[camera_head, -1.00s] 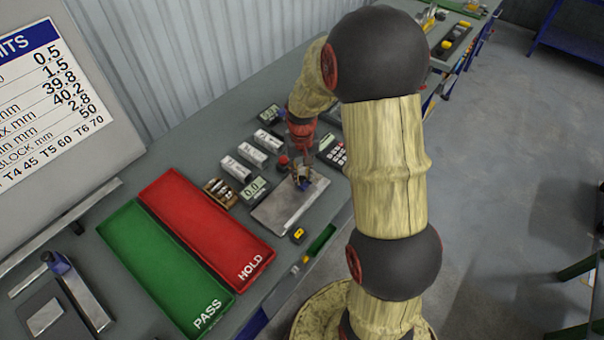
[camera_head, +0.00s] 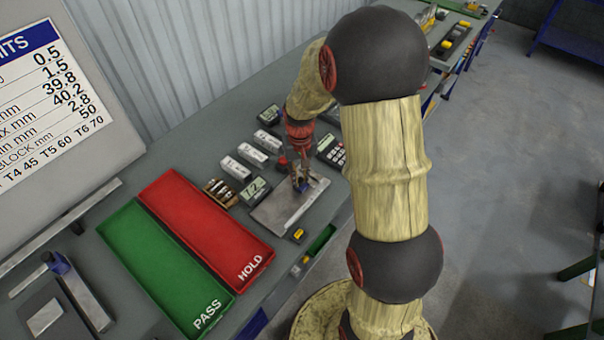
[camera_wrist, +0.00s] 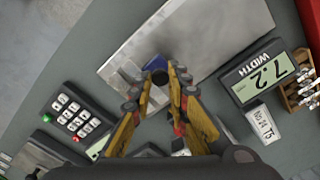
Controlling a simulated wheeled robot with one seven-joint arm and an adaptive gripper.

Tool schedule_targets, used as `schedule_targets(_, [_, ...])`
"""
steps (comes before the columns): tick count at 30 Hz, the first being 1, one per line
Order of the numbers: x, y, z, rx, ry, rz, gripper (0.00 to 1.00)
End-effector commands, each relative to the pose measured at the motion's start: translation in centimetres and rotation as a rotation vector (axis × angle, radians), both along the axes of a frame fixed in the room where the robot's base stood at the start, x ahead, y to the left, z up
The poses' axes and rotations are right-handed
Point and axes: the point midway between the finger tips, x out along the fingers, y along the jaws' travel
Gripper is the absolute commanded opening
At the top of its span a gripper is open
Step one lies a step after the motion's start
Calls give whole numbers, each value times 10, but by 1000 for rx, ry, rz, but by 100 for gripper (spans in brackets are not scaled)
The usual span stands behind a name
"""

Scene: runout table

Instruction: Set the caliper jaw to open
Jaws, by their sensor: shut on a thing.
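The caliper stands on a bare metal plate (camera_head: 284,212), which also fills the top of the wrist view (camera_wrist: 195,28). A dark round knob (camera_wrist: 160,77) and a blue part (camera_wrist: 154,63) of the caliper show at the plate. My gripper (camera_wrist: 160,74) is shut on the dark knob, one finger on each side; in the head view my gripper (camera_head: 301,184) is low over the plate. The fingers hide much of the jaw, so its gap does not show. The width display (camera_wrist: 262,79) reads 7.2 and stands beside the plate (camera_head: 255,191).
A keypad (camera_head: 331,150) stands behind the plate to the right. Several white boxes (camera_head: 236,168) line up at the back. A rack of small cylinders (camera_head: 219,192) sits left of the display. Red HOLD (camera_head: 205,225) and green PASS (camera_head: 160,265) trays lie to the left.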

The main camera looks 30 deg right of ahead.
Motion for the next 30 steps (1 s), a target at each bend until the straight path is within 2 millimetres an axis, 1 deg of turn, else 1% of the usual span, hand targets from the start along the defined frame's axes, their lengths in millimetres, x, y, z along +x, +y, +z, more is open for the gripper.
schedule_targets(1, [-3,11,2,1,-1,5,0])
schedule_targets(6, [-18,53,2,1,0,6,0])
schedule_targets(9, [-25,72,2,1,0,6,0])
schedule_targets(12, [-30,84,2,1,0,4,0])
schedule_targets(16, [-32,90,1,2,-2,0,0])
schedule_targets(23, [-33,90,0,3,1,-1,0])
schedule_targets(24, [-33,91,0,3,1,-1,17])
schedule_targets(30, [-33,90,0,2,3,0,29])
